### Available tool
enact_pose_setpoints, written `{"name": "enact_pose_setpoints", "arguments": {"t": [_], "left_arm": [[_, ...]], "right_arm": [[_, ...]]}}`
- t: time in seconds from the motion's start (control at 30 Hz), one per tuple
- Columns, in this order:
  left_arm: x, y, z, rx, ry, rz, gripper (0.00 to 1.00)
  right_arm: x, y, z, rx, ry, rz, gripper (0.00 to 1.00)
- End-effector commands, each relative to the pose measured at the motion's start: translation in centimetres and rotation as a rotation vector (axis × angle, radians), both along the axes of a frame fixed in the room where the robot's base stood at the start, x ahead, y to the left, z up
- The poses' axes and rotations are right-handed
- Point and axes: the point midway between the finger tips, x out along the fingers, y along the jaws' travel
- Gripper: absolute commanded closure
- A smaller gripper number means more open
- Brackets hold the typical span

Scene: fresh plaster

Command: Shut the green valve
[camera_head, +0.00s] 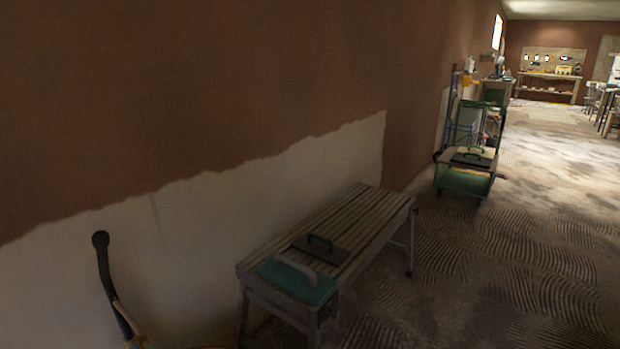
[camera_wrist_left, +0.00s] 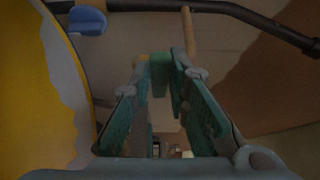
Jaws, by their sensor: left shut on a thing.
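The green valve (camera_wrist_left: 160,66) shows in the left wrist view as a small green block between my fingertips. My left gripper (camera_wrist_left: 161,78) is shut on it, one teal-padded finger on each side. The fingers and the dim light hide part of the valve, so I cannot tell its exact turn. My right gripper is in neither view, and the head view shows neither gripper nor the valve.
In the left wrist view a blue handle (camera_wrist_left: 87,20) is at upper left, a dark pipe (camera_wrist_left: 225,8) crosses the top, and a large yellow rounded body (camera_wrist_left: 30,80) fills the left. In the head view a slatted bench (camera_head: 350,225) stands by the half-plastered wall.

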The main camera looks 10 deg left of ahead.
Motion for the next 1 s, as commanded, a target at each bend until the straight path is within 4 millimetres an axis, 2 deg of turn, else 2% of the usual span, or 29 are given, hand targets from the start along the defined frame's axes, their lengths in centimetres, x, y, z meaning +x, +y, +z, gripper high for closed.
{"name": "enact_pose_setpoints", "arguments": {"t": [0.13,0.17,0.27,0.6,1.0], "left_arm": [[0.0,0.0,-0.2,-0.006,-0.001,0.002,1.0],[0.0,0.0,-0.2,-0.007,-0.001,0.002,0.81],[0.0,-0.1,-0.2,-0.007,-0.001,0.0,0.67],[-0.2,-0.4,-0.1,-0.007,-0.001,-0.004,0.67],[-6.2,-3.9,-0.2,-0.008,0.0,-0.001,0.67]], "right_arm": [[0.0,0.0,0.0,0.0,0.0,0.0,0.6],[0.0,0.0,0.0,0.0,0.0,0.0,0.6],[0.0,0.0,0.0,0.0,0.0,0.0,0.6],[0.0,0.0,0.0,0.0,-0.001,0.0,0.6],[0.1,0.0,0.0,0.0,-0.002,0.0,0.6]]}}
